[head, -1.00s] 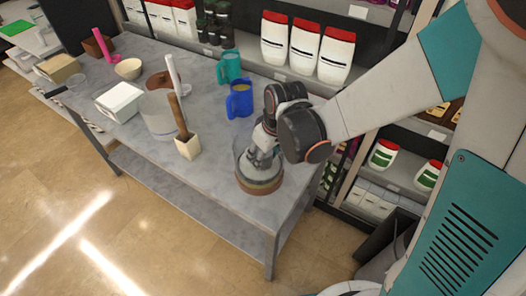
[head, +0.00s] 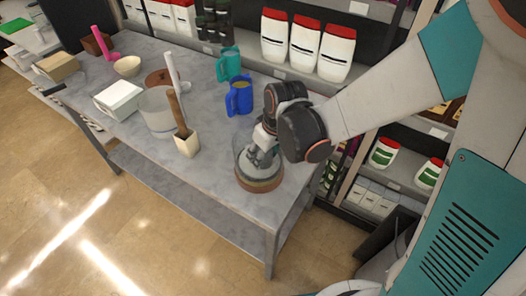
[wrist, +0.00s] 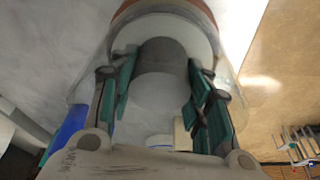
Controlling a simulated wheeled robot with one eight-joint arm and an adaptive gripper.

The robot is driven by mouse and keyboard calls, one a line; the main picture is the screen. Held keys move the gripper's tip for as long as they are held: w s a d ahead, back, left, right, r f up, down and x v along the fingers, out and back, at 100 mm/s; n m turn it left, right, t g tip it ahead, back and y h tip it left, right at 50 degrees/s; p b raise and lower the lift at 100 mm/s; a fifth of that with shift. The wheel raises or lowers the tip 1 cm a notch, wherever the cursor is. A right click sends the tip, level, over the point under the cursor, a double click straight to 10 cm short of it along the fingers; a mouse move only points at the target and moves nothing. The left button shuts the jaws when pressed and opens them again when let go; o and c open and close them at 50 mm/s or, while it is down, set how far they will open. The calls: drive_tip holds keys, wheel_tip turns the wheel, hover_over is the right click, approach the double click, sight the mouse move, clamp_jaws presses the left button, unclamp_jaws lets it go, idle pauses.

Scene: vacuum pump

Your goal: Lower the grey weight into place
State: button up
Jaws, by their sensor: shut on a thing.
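A grey cylindrical weight (wrist: 160,58) is between the two teal-padded fingers of my gripper (wrist: 160,80) in the wrist view. The fingers are shut on its sides. The weight and fingertips are inside a clear round vessel (wrist: 226,82) with a pale floor and a brown base. In the head view the vessel (head: 241,160) stands on the near right end of the grey table, and my gripper (head: 258,156) reaches down into it from above. The weight is hard to make out there. I cannot tell whether the weight touches the vessel floor.
A white box (head: 119,100) is farther left. Shelves with jars (head: 304,45) are behind.

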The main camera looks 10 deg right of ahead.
drive_tip(key=o, duration=1.5)
drive_tip(key=shift+o, duration=0.2)
drive_tip(key=shift+d+r+p, duration=0.1)
drive_tip(key=shift+r+p, duration=1.4)
drive_tip(key=shift+r, duration=0.5)
wheel_tip(320, 180, up, 9)
drive_tip(key=p, duration=0.6)
drive_tip(key=shift+s+r+p, duration=0.15)
drive_tip(key=shift+p, duration=0.25)
